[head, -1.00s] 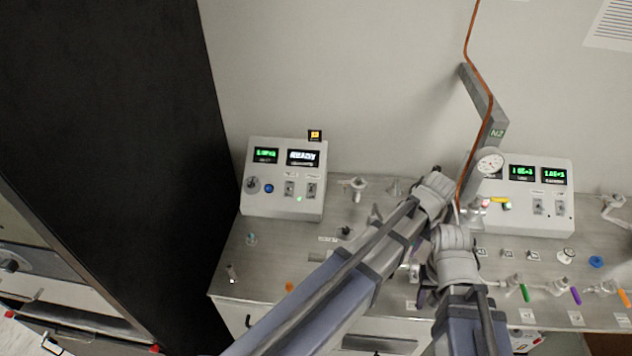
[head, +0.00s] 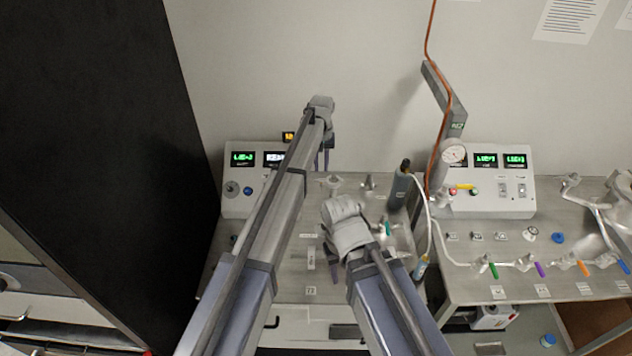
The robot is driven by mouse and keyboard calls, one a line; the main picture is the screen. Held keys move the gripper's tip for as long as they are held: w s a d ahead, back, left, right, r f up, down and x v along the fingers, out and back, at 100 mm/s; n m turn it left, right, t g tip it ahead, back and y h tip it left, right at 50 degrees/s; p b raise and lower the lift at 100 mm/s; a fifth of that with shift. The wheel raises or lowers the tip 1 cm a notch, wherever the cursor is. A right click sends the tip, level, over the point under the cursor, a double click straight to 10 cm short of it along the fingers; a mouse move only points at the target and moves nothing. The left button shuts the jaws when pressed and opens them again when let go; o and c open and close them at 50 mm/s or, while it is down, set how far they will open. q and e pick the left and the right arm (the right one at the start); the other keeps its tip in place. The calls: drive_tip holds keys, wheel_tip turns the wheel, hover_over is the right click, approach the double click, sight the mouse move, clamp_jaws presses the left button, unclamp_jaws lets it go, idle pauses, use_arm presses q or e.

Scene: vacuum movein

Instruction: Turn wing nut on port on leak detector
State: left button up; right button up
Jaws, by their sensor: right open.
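A white console (head: 236,203) with green displays, a knob and a blue button stands at the back left; my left arm hides its right part. Two small metal port fittings stand on the bench behind my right gripper, the left one (head: 335,182) and the right one (head: 369,183). I cannot tell a wing nut on either. My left gripper (head: 327,152) is raised beside the console, left of the left fitting; its jaws are mostly hidden by the wrist. My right gripper (head: 334,248) is open and low over the bench, in front of the fittings, with its fingertips mostly hidden.
A dark grey cylinder with a hose (head: 398,188) stands right of the fittings. Valves with coloured handles (head: 492,271) line the right bench. A black panel (head: 90,130) fills the left.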

sight(322, 181)
use_arm(q)
drive_tip(key=shift+d+f+b, duration=0.1)
drive_tip(key=shift+f+b, duration=3.6)
drive_tip(key=shift+f, duration=0.15)
drive_tip(key=shift+r, duration=0.1)
clamp_jaws()
